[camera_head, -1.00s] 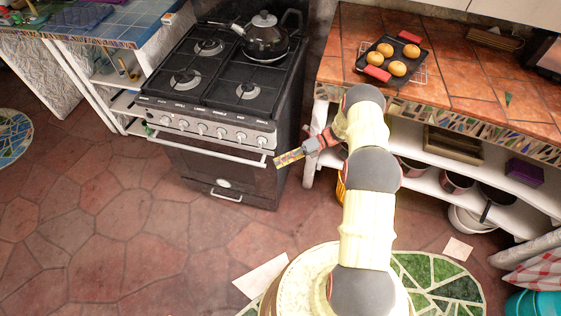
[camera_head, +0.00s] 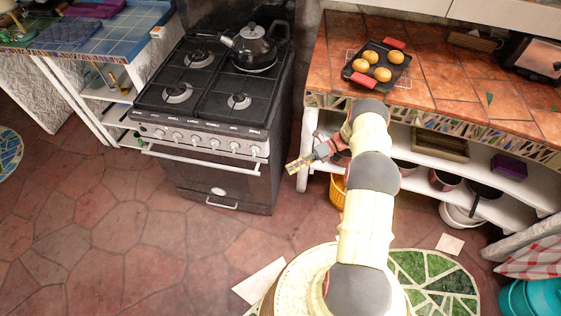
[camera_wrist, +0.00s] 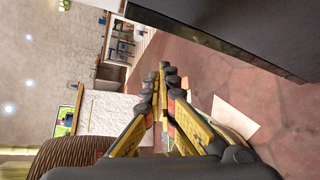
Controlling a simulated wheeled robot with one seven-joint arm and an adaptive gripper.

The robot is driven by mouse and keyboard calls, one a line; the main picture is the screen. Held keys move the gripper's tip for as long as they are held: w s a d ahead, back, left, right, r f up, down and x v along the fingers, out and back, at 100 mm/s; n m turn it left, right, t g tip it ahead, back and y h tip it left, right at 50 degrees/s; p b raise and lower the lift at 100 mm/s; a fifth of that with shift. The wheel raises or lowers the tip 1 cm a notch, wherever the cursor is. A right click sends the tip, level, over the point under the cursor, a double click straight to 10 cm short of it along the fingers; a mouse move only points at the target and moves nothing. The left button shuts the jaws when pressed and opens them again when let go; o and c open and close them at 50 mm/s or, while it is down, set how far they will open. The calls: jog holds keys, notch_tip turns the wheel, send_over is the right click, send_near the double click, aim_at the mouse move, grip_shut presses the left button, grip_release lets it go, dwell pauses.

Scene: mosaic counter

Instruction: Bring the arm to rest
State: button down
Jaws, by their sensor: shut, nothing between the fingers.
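My gripper (camera_head: 293,167) hangs in front of the right end of the stove (camera_head: 214,143), clear of it and pointing left. It is shut and empty. In the wrist view my gripper (camera_wrist: 163,72) shows its fingertips together, with floor and a pale wall beyond. My arm reaches forward from my base and bends left at the wrist near the counter's front edge. The gripper touches nothing that I can see.
A kettle (camera_head: 254,47) stands on the stove. A tray (camera_head: 393,80) with several buns lies on the tiled counter (camera_head: 440,88). Below are shelves with a wooden crate (camera_head: 440,143) and a purple box (camera_head: 509,167). The stone floor (camera_head: 110,230) at left is clear.

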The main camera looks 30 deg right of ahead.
jog(key=shift+d, duration=0.15)
jog(key=s+f+n+g+h, duration=0.1)
jog(key=s+n+g+h, duration=0.2)
jog(key=s+n, duration=0.65)
jog(key=s+a+r+n+h, duration=0.15)
jog(key=r+n+h, duration=0.4)
jog(key=r, duration=0.75)
jog(key=s+a+r+n+h, duration=0.1)
jog(key=s+r+n+h, duration=0.1)
jog(key=r+n, duration=0.8)
jog(key=s+a+r+n+t+h, duration=0.1)
jog(key=s+a+r, duration=0.3)
jog(key=r, duration=0.5)
jog(key=s+a+r+n+t+h, duration=0.1)
jog(key=s+a+r+n+t, duration=0.2)
jog(key=r, duration=0.6)
jog(key=s+a+r+n+t+h, duration=0.2)
jog(key=s+a+r+n+t, duration=0.1)
jog(key=r, duration=0.6)
jog(key=s+a+t, duration=0.1)
jog(key=s+a, duration=0.1)
jog(key=shift+s+a+r, duration=0.3)
jog(key=shift+s+r, duration=0.1)
